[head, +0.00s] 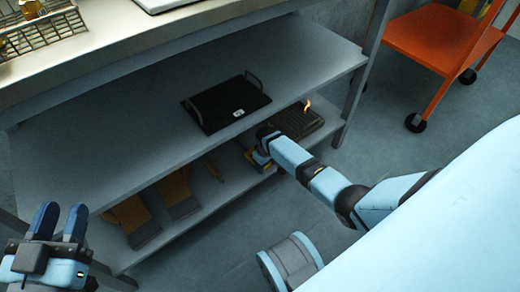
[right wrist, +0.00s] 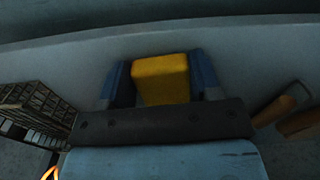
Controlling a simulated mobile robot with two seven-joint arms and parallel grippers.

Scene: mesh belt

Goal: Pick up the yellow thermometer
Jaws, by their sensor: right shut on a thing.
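The yellow thermometer (right wrist: 160,79) shows in the right wrist view as a yellow block between the two blue fingers of my right gripper (right wrist: 160,75). My right gripper is shut on it. In the head view my right arm reaches to the lower shelf, where a bit of yellow (head: 262,168) shows beside the gripper; the rest is hidden. My left gripper (head: 60,222) is at the lower left of the head view, its fingers apart with nothing between them, away from the shelves.
A black tray with handles (head: 228,103) lies on the middle shelf (head: 300,60). A dark ribbed item (head: 298,123) with a small orange flame shape (head: 308,104) sits close to my right gripper. Brown-and-grey items (head: 178,192) lie left on the lower shelf. An orange cart (head: 435,38) stands right.

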